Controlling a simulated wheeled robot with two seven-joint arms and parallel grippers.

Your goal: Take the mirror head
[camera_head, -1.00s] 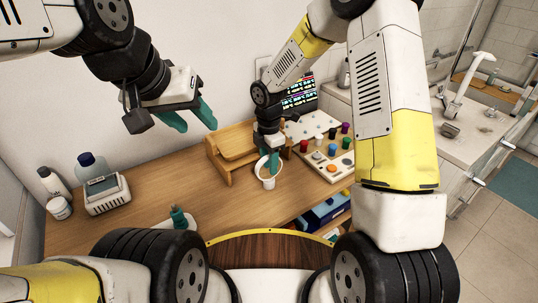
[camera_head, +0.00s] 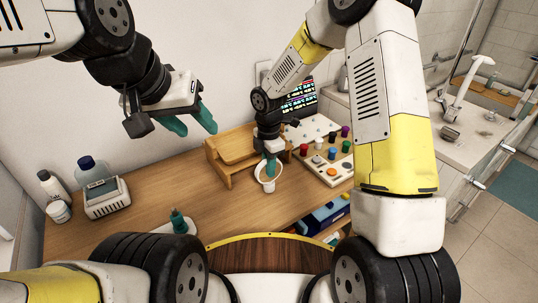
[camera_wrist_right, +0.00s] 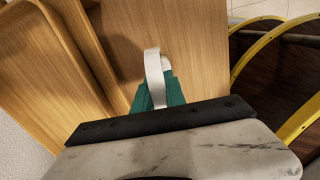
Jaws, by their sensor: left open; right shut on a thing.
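The mirror head (camera_head: 258,179) is a white round rim above the wooden tabletop, just right of the wooden stand. My right gripper (camera_head: 271,170) is shut on its rim with teal fingers. In the right wrist view the rim shows nearly edge-on as a white band (camera_wrist_right: 153,68) between the fingers (camera_wrist_right: 158,95). A small white piece (camera_head: 268,187) shows just below the rim; I cannot tell whether they are joined. My left gripper (camera_head: 192,124) is open and empty, high above the left part of the table.
A wooden stand (camera_head: 228,158) is close left of my right gripper. A pale tray with several coloured pots (camera_head: 318,160) lies to the right. Bottles and a grey-white box (camera_head: 106,197) stand at the far left. A teal-topped item (camera_head: 178,221) lies near the front. The table's middle left is clear.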

